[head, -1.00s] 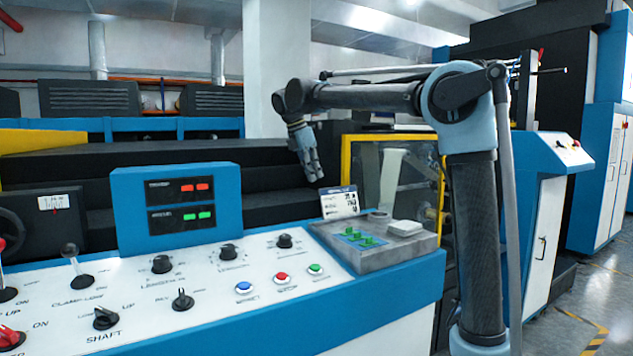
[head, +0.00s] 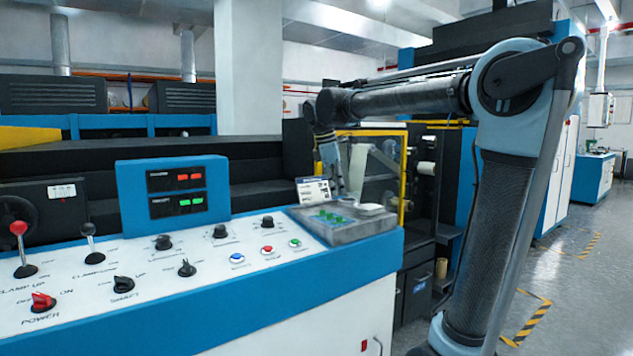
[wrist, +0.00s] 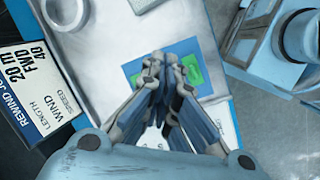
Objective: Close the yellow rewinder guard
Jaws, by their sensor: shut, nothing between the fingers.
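The yellow rewinder guard (head: 404,178) is a yellow frame around a clear panel, standing behind the right end of the control console in the head view. A pale roll shows through or beside its panel. My arm and gripper hide part of its left side, and I cannot tell how far it stands open. My gripper (head: 337,188) points down in front of the guard's left part, over the grey tray at the console's end. In the wrist view my gripper (wrist: 170,62) has its fingers together and empty, above a blue pad (wrist: 133,70) with green buttons.
The console (head: 190,255) with knobs and levers fills the lower left. The grey tray (head: 372,228) carries a job card (head: 313,190) and a white block. A dark shelf unit (head: 418,275) stands right of the console. Open floor (head: 590,280) lies at the right.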

